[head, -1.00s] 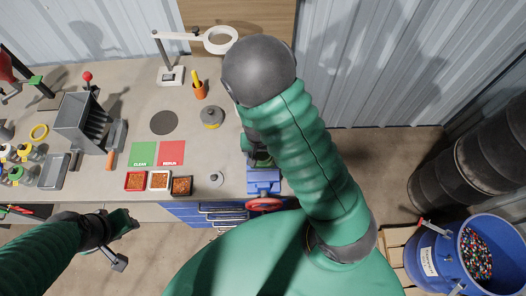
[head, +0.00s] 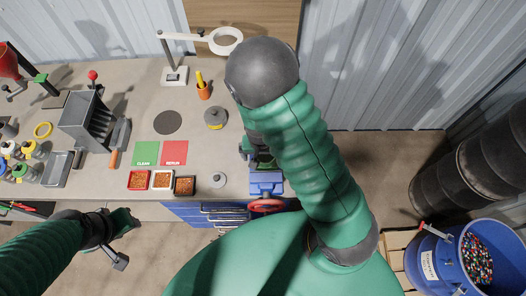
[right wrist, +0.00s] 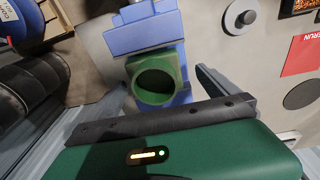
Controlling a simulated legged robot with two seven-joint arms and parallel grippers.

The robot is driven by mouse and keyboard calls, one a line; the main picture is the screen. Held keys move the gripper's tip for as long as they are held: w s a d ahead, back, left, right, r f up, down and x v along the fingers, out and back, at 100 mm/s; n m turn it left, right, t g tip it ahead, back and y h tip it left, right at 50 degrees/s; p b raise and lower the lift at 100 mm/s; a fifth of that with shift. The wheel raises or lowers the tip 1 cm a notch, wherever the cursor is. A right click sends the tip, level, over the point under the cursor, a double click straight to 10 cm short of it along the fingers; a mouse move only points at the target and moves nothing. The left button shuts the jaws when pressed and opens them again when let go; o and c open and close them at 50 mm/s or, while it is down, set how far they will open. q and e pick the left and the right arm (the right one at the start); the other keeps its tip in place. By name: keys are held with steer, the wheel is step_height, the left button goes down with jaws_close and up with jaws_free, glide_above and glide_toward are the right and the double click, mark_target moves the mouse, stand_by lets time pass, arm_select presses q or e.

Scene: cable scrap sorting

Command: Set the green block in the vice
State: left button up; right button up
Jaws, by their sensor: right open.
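The blue vice (head: 266,184) with its red handle (head: 267,205) is at the bench's front edge in the head view. Its blue jaw (right wrist: 143,34) shows at the top of the right wrist view. The green block (right wrist: 156,80), with a large round hole facing the camera, is at the vice, with blue parts above and below it. I cannot tell whether the jaws clamp it. My right gripper (right wrist: 163,92) is open, one finger on either side of the block, with visible gaps. In the head view my right arm mostly hides it. My left gripper (head: 128,222) hangs in front of the bench; its fingers are unclear.
Left of the vice are a grey knobbed disc (head: 218,180), three small trays of granules (head: 163,181), and green (head: 146,152) and red (head: 174,152) mats. A magnifier lamp (head: 174,76) stands behind. A blue barrel (head: 440,258) is at the lower right.

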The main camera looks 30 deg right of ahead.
step_height(320, 180, up, 16)
steer(key=s+a+p, duration=0.1)
steer(key=a+p, duration=0.1)
steer(key=p, duration=0.2)
steer(key=s+f+n+b, duration=0.1)
steer(key=f+n+b, duration=0.1)
steer(key=f+b, duration=0.1)
steer(key=s+f+n+t+b, duration=0.1)
steer(key=f+n+b, duration=0.1)
steer(key=f+b, duration=0.2)
steer(key=s+a+f+n+y+b, duration=0.1)
steer(key=f+b, duration=0.3)
steer(key=b, duration=0.3)
steer(key=shift+s+a+f+n+t, duration=0.1)
steer(key=shift+s+f+n+t, duration=0.05)
steer(key=shift+n+t, duration=0.2)
steer(key=shift+s+n, duration=0.1)
steer(key=shift+n, duration=0.25)
steer(key=shift+a+r, duration=0.1)
steer(key=shift+r, duration=0.15)
steer(key=shift+a, duration=0.15)
